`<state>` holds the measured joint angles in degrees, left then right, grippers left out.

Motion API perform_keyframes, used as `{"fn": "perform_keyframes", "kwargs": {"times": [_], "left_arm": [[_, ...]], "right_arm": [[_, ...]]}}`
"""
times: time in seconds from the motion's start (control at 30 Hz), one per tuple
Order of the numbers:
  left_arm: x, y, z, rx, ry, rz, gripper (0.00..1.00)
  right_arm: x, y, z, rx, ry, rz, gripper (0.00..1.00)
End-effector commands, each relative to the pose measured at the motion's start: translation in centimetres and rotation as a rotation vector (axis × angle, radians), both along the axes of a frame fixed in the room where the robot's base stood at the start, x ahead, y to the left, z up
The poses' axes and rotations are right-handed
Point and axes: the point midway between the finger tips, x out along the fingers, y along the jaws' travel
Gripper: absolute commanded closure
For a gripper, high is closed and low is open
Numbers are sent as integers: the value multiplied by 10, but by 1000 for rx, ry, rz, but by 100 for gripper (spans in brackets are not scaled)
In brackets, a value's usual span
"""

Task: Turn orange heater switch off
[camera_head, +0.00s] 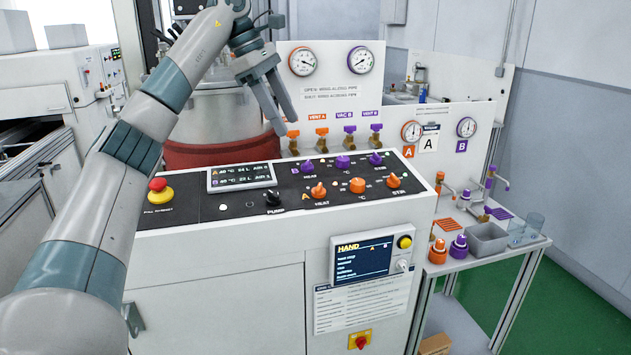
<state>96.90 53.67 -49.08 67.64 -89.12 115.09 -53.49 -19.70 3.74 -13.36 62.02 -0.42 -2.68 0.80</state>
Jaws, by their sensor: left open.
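The orange heater switch (319,190) is the orange knob marked HEAT in row A of the black control panel (235,208), on the sloped top of the white cabinet. Its exact setting is too small to tell. My left gripper (284,122) hangs above and behind the panel, up and left of the orange heater switch and apart from it. Its fingers point down and it is open and empty. My right gripper is not in view.
An orange dial (357,186) and orange STIR knob (393,181) sit right of the heater switch. Purple knobs (307,167) line the row behind. A black PUMP knob (272,198) and red emergency button (158,185) are left. Valve handles (321,138) stand behind the panel.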

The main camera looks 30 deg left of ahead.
Motion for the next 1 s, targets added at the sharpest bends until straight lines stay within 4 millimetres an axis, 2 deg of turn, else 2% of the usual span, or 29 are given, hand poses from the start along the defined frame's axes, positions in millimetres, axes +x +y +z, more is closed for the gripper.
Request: {"fn": "perform_keyframes", "kwargs": {"times": [0.37,0.57,0.8,1.0], "left_arm": [[0,0,-1,2,2,0,54],[2,-3,-8,2,2,-1,54],[8,-11,-32,1,4,-3,54],[17,-22,-65,2,5,-2,54]], "right_arm": [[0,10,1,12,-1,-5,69],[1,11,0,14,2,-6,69],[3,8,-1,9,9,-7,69],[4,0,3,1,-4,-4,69]]}}
